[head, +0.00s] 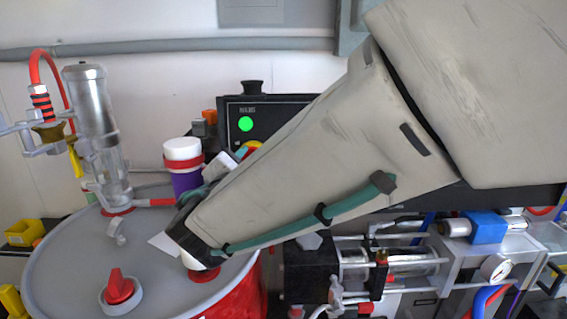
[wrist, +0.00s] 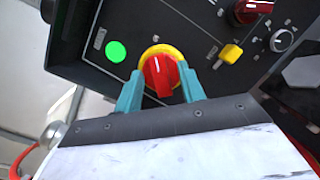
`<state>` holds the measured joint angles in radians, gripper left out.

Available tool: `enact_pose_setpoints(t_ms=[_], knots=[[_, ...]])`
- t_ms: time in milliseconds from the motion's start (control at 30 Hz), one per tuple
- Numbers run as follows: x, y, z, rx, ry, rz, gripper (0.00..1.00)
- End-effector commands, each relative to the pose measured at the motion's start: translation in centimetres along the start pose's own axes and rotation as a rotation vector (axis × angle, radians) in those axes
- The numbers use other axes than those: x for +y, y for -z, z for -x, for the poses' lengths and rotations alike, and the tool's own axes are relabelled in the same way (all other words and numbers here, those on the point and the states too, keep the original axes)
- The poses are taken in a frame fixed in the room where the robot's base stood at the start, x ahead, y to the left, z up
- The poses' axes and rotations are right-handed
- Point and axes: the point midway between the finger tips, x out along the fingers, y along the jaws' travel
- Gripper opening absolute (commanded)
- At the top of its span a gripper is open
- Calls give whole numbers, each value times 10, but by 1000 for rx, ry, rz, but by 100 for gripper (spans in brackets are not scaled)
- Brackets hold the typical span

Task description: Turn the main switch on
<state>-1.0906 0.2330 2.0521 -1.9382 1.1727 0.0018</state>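The main switch (wrist: 159,73) is a red rotary knob on a yellow ring, set in a black control panel (wrist: 185,22). In the wrist view the knob's raised grip runs roughly up and down the picture. My gripper (wrist: 161,78) has teal fingers, one on each side of the knob, with the knob between the tips. The fingers are spread, and I cannot tell whether either touches it. In the head view my arm hides most of the gripper and switch; only a bit of the yellow ring (head: 255,144) shows.
A green lamp (wrist: 117,51) glows beside the switch. A yellow toggle (wrist: 231,54) and another red knob (wrist: 250,8) sit to its right. In the head view a drum (head: 75,255) with a red valve knob (head: 120,288) and a purple bottle (head: 185,180) stand left of my arm.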

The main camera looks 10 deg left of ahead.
Motion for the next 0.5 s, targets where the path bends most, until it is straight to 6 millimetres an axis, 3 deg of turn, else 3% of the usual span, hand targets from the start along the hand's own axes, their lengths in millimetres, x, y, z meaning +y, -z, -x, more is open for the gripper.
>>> enact_pose_setpoints(t_ms=[267,500], knots=[[0,0,4,0,-1,1,39],[1,1,40,3,-3,1,39]])
